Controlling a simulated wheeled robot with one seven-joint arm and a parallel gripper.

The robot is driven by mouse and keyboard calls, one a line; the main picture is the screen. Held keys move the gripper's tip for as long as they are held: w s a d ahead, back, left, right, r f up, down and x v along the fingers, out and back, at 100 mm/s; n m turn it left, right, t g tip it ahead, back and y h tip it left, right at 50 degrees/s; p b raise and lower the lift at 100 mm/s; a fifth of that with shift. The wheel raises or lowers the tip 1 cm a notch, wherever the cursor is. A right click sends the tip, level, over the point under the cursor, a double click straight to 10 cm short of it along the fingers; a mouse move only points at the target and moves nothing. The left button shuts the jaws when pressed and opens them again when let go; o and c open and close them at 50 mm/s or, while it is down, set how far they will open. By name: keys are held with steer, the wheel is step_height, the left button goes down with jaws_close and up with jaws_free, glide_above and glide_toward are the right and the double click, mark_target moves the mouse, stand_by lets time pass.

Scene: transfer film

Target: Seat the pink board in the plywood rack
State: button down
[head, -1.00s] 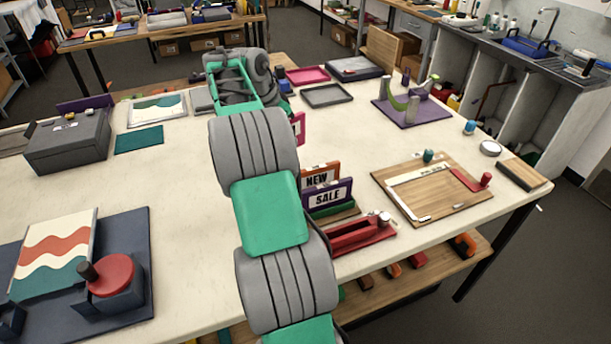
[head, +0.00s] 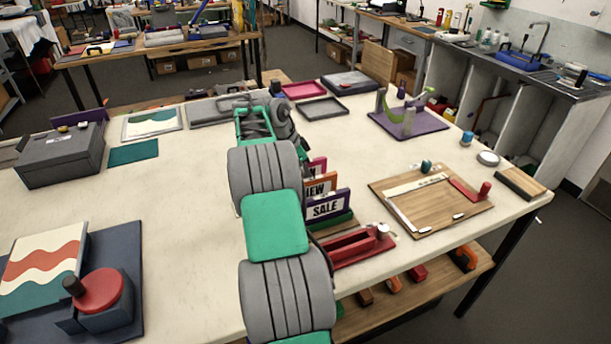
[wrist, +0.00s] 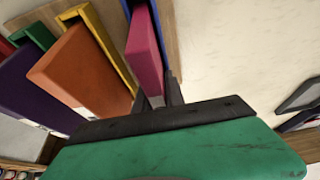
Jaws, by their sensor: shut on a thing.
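The pink board (wrist: 145,55) is between my gripper's dark fingers (wrist: 159,97) in the wrist view. My gripper is shut on it. The board lies between a yellow divider (wrist: 101,40) and a blue divider (wrist: 158,15) of the plywood rack (wrist: 172,40). In the head view the pink board (head: 319,166) stands upright just behind the orange board (head: 322,184), at about its height. My arm hides the gripper and part of the rack there. Whether the board's lower edge touches the rack's base is hidden.
The purple SALE board (head: 328,206) and orange board stand in the rack's nearer slots. A red holder (head: 358,246) is in front. A wooden frame board (head: 432,205) lies to the right. A grey box (head: 60,155) stands far left; the table between is mostly clear.

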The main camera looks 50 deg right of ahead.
steer(key=shift+f, duration=0.1)
steer(key=c, duration=1.4)
jaws_free()
